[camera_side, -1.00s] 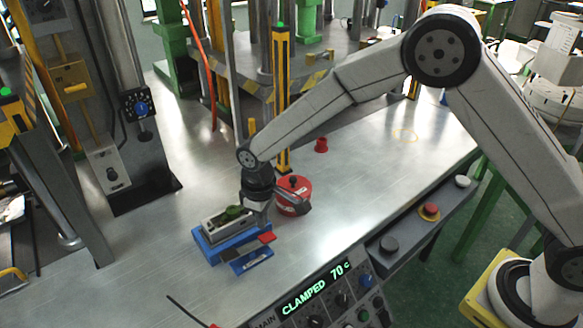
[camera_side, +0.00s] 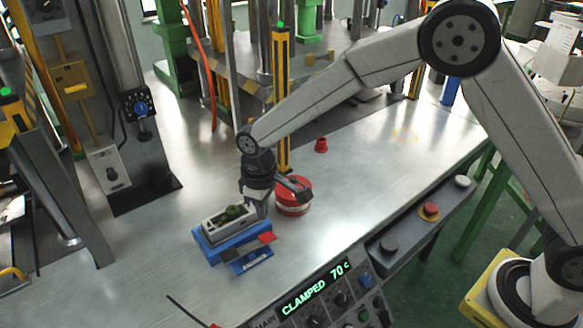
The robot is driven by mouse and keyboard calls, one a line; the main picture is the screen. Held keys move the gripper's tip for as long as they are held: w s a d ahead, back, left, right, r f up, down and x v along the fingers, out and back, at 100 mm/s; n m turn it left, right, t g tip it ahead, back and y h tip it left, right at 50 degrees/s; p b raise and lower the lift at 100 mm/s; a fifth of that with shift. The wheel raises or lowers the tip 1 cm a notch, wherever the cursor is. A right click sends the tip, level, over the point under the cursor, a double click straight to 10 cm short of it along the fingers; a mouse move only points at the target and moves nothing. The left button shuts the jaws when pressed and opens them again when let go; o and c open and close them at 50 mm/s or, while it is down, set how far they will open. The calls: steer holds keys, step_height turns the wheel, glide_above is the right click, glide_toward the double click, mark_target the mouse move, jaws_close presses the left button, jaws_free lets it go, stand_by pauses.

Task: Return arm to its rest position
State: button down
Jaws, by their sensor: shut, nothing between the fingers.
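My gripper (camera_side: 262,212) is at the end of my arm, low over the metal table and close to the right end of a grey mould-like block. It is small here and partly hidden behind its own wrist. It looks shut with nothing held. The grey block (camera_side: 221,228) holds a green piece (camera_side: 234,212) on top and sits on a blue base (camera_side: 212,251). A red tab (camera_side: 267,238) sticks out at the front right of the base. I cannot tell whether the fingers touch the block.
A red round canister (camera_side: 293,207) stands just right of my wrist. A small red cup (camera_side: 321,145) stands farther back. A yellow post (camera_side: 282,90) rises behind. A control panel (camera_side: 330,298) reading "CLAMPED 70 C" is in front. The table's right part is clear.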

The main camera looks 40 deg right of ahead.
steer(key=s+d+r+m+t, duration=0.2)
steer(key=s+d+r+m, duration=0.2)
steer(key=s+d, duration=1.3)
steer(key=shift+s+d+r+m+t, duration=0.15)
steer(key=shift+s+d+m+t, duration=0.2)
steer(key=shift+d+m, duration=0.75)
